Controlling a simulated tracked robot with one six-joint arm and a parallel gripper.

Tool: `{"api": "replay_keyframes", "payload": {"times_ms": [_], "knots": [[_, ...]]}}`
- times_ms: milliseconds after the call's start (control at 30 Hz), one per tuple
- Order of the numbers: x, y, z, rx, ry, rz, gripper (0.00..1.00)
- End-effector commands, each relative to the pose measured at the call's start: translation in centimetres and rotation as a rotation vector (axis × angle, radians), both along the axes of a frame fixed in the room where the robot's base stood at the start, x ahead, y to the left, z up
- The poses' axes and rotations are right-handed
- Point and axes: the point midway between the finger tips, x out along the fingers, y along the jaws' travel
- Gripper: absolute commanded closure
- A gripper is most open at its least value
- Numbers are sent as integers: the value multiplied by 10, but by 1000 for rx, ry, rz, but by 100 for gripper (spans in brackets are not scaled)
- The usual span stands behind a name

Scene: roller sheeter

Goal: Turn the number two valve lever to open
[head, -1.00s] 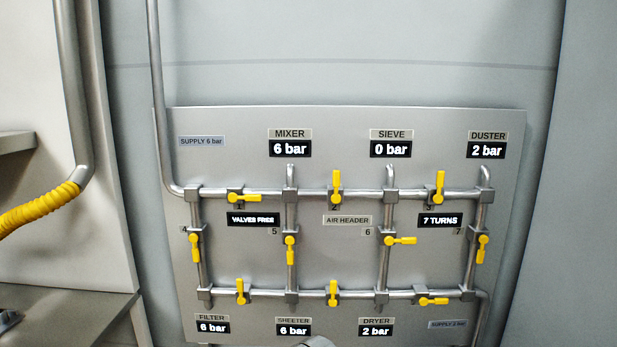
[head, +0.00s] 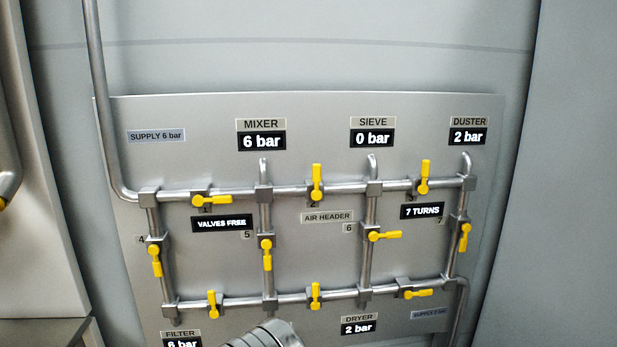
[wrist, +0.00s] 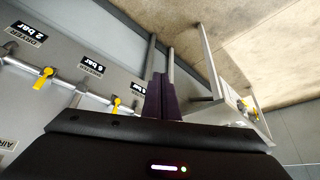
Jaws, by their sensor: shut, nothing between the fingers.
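The number two valve lever (head: 316,182) is yellow and sits on the top horizontal pipe, above the small 2 label. It stands upright, across the pipe. My gripper (wrist: 161,88) shows in the wrist view as two dark purple fingers, shut together and empty. The fingertips are apart from any lever. In the head view the gripper itself is not visible; only a grey part of my arm shows at the bottom edge, below the panel's lower pipe. The number two lever cannot be made out in the wrist view.
The grey valve panel (head: 185,110) carries several other yellow levers. The number one lever (head: 212,200) lies along the pipe to the left; the number three lever (head: 424,178) stands upright to the right. Displays read MIXER 6 bar, SIEVE 0 bar (head: 372,138), DUSTER 2 bar, VALVES FREE and 7 TURNS.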

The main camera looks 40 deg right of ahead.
Motion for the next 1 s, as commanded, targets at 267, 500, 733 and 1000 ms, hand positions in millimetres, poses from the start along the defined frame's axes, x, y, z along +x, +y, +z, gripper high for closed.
{"api": "replay_keyframes", "payload": {"times_ms": [267, 500, 733, 1000], "knots": [[21, -22, 11, -58, -61, 6, 100], [85, -91, 56, -304, -256, 51, 100], [140, -168, 119, -639, -427, 141, 100], [179, -240, 189, -1045, -550, 289, 100]]}}
